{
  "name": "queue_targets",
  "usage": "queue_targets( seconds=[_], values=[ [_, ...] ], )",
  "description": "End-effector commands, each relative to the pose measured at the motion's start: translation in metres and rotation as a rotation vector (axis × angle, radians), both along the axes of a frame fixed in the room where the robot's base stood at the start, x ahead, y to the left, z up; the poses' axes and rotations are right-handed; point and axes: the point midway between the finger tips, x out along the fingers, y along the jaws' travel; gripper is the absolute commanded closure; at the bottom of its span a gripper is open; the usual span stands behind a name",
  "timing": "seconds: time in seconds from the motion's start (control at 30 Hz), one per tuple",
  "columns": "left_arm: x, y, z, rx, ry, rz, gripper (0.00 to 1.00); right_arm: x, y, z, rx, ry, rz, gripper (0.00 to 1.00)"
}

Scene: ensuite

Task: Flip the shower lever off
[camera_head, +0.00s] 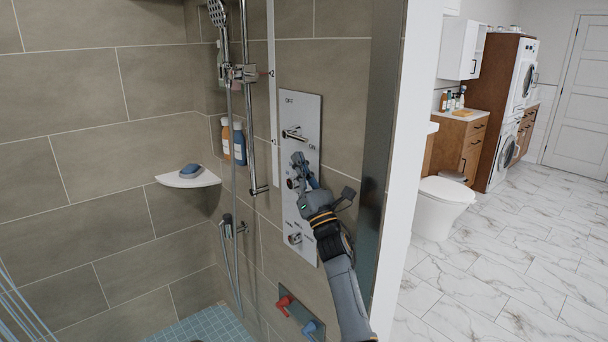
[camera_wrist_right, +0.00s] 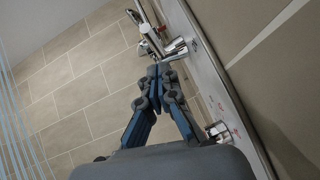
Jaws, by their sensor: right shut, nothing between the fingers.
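The chrome shower lever (camera_head: 294,134) sticks out from a pale control panel (camera_head: 301,106) on the tiled wall. An OFF label is above it and an ON label is to its lower right. In the wrist view the lever (camera_wrist_right: 175,47) lies just beyond my fingertips. My right gripper (camera_head: 298,158) is shut and empty, just below the lever and close to the panel. The wrist view shows its fingers together (camera_wrist_right: 158,71). I cannot tell whether the tips touch the lever. My right forearm hides part of the lower panel. My left gripper is not in view.
A second chrome knob (camera_head: 295,239) is low on the panel. Red (camera_head: 284,304) and blue (camera_head: 311,329) handles sit below it. The shower rail (camera_head: 248,130) and hose stand left of the panel. A corner shelf (camera_head: 188,179) holds a blue item. A wall edge (camera_head: 385,150) is close on the right.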

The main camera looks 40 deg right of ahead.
Motion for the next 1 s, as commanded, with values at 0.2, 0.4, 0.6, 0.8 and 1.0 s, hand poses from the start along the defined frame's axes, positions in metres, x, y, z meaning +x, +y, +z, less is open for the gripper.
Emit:
queue_targets(
  seconds=[0.2, 0.4, 0.6, 0.8, 1.0],
  values=[
    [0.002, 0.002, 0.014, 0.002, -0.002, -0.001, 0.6, 0.0, -0.003, 0.02, 0.0, 0.0, 0.0, 1.0],
    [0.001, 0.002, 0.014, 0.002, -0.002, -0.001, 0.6, 0.0, -0.004, 0.021, 0.001, 0.0, 0.001, 1.0],
    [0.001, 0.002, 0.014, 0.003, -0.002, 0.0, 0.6, 0.0, -0.004, 0.021, 0.0, 0.001, 0.0, 1.0],
    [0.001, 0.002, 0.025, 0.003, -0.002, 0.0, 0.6, -0.001, -0.008, 0.026, -0.006, 0.029, -0.001, 1.0],
    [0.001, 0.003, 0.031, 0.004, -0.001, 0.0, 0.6, -0.001, -0.012, 0.027, -0.007, 0.061, 0.0, 1.0]
  ],
)
